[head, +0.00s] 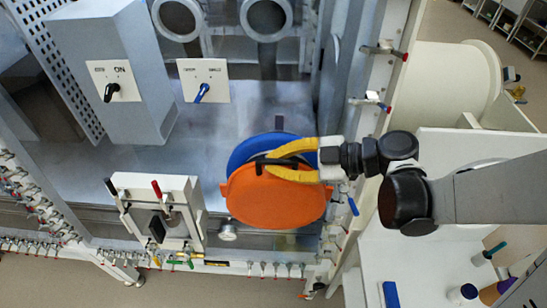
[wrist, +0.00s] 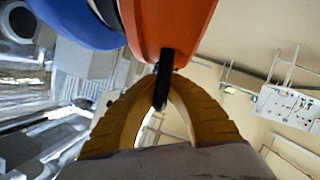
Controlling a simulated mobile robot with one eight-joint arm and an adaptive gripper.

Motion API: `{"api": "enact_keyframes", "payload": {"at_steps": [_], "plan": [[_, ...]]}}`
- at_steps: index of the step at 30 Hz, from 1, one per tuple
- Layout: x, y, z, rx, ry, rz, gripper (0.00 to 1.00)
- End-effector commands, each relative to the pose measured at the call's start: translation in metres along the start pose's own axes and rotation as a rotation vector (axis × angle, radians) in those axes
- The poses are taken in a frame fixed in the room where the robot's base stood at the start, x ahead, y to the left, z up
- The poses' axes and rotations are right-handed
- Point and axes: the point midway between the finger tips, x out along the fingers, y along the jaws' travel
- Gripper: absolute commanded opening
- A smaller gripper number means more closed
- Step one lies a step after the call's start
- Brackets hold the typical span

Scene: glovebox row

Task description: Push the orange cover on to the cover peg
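The orange cover (head: 275,203) is a round disc with a black handle (head: 275,160) at its upper edge. It hangs in front of a blue disc (head: 242,150), overlapping it in the head view. My gripper (head: 266,164) has yellow fingers, closed around the black handle. In the wrist view the fingertips (wrist: 162,95) meet on the handle below the orange cover (wrist: 165,28). The blue disc (wrist: 75,25) is to its left there, with a dark part between them. I cannot make out the cover peg; the discs may hide it.
A grey box with a black-handled switch (head: 111,90) and a blue-handled switch plate (head: 203,82) stand at upper left. A white fixture with red and black levers (head: 160,210) is left of the cover. A railing with valves (head: 372,98) runs on the right.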

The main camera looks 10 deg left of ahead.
Motion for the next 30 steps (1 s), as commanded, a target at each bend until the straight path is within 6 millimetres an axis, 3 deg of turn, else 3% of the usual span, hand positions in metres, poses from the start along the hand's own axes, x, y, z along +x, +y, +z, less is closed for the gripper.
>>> {"api": "enact_keyframes", "payload": {"at_steps": [1,11,30], "plan": [[-0.001,0.002,-0.007,0.003,0.018,0.006,0.00],[-0.001,0.002,-0.007,0.003,0.018,0.007,0.00],[-0.010,-0.031,-0.026,0.002,0.014,0.006,0.00]]}}
